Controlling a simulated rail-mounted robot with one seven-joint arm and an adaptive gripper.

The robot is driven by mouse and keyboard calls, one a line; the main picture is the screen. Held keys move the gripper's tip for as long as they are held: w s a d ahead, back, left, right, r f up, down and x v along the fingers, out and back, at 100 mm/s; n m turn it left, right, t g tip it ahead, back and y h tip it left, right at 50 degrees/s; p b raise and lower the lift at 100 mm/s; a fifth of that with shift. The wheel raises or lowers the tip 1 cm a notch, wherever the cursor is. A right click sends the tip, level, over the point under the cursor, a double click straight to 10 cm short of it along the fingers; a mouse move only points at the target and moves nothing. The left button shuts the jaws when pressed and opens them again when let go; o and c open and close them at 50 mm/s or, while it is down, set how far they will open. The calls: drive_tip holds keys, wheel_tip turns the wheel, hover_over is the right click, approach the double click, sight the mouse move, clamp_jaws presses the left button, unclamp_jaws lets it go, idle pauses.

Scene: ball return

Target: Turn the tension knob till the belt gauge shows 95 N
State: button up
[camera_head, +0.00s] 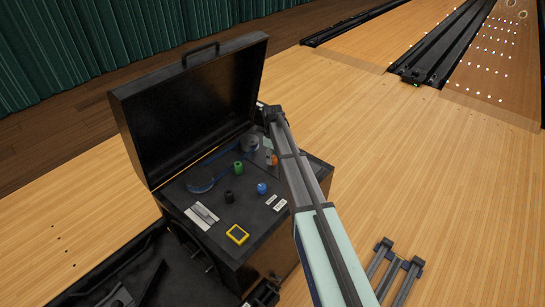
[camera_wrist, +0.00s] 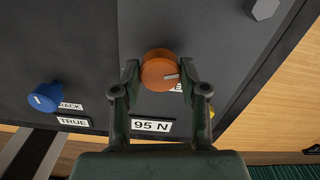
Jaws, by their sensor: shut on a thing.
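An orange knob (camera_wrist: 158,66) with a pale pointer mark on its lower right sits between the fingertips of my gripper (camera_wrist: 160,70) in the wrist view. My gripper is shut on it, one finger on each side. A white plate reading "95 N" (camera_wrist: 151,125) lies below the knob. Another label beside the knob is mostly covered by the right finger. In the head view the orange knob (camera_head: 274,160) shows beside my arm, which hides part of the panel.
A blue knob (camera_wrist: 44,97) is at the left with labels "RACK" and "TRUE". The machine's black lid (camera_head: 190,105) stands open behind the panel. A green knob (camera_head: 239,168), a black knob (camera_head: 229,196) and a yellow-framed device (camera_head: 237,234) also stand on the panel.

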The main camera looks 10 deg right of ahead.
drive_tip(key=shift+s+f, duration=0.1)
drive_tip(key=o, duration=1.1)
drive_tip(key=shift+o, duration=0.2)
wheel_tip(320, 180, up, 12)
drive_tip(key=shift+d, duration=0.1)
